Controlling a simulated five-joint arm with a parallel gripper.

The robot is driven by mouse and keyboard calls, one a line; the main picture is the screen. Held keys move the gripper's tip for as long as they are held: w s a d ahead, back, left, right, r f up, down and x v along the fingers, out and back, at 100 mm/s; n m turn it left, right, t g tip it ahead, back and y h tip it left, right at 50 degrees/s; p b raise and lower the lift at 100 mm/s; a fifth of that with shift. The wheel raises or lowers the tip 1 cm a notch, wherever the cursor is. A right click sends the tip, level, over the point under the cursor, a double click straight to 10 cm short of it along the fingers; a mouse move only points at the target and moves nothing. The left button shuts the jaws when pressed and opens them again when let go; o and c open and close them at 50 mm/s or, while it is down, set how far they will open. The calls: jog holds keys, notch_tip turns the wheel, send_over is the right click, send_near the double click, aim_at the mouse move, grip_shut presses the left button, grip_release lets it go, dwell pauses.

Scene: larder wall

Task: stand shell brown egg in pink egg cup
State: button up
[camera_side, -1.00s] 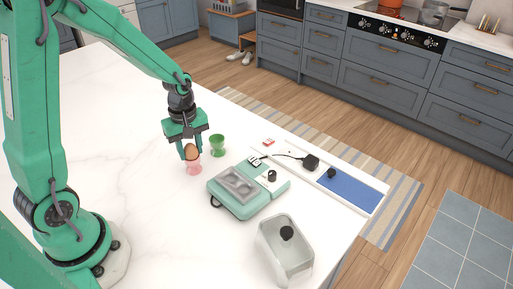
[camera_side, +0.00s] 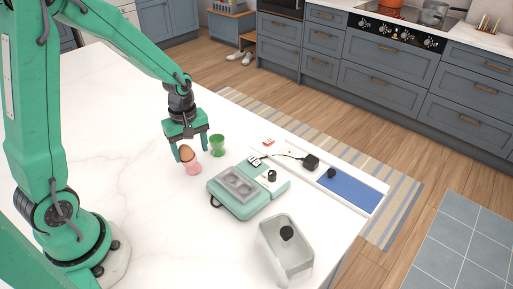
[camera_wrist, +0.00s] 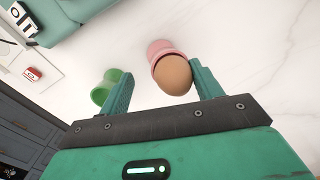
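The brown egg (camera_side: 187,153) sits in the mouth of the pink egg cup (camera_side: 194,168), leaning a little to the left in the side view. In the wrist view the egg (camera_wrist: 173,75) covers much of the opening, with the pink rim (camera_wrist: 156,50) showing behind it. The cup stands on the white counter. My gripper (camera_side: 191,149) is open around the egg. In the wrist view my gripper (camera_wrist: 162,88) has one finger close beside the egg and a clear gap to the other; I cannot tell if the near finger touches.
A green egg cup (camera_side: 217,145) stands close behind my gripper to the right. A teal case (camera_side: 240,207) with a grey top, a clear container (camera_side: 284,262) and a white tray with a blue pad (camera_side: 350,190) lie further right. The counter to the left is clear.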

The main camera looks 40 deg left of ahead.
jog(key=shift+s+f, duration=0.1)
jog(key=shift+s, duration=0.1)
jog(key=shift+w+r, duration=0.15)
jog(key=shift+r, duration=3.85)
jog(key=shift+r, duration=0.15)
jog(key=shift+s+d+r+m, duration=0.3)
jog(key=shift+r+m, duration=0.2)
jog(key=shift+r, duration=0.05)
jog(key=s+d+r+m+t, duration=0.2)
jog(key=s+r+m, duration=0.3)
jog(key=s+m, duration=0.1)
jog(key=s+d+r+m+t, duration=0.3)
jog(key=s+r+m, duration=0.2)
jog(key=m, duration=0.3)
jog(key=shift+s+d+t, duration=0.25)
jog(key=shift+s+t, duration=0.05)
jog(key=shift+s, duration=0.05)
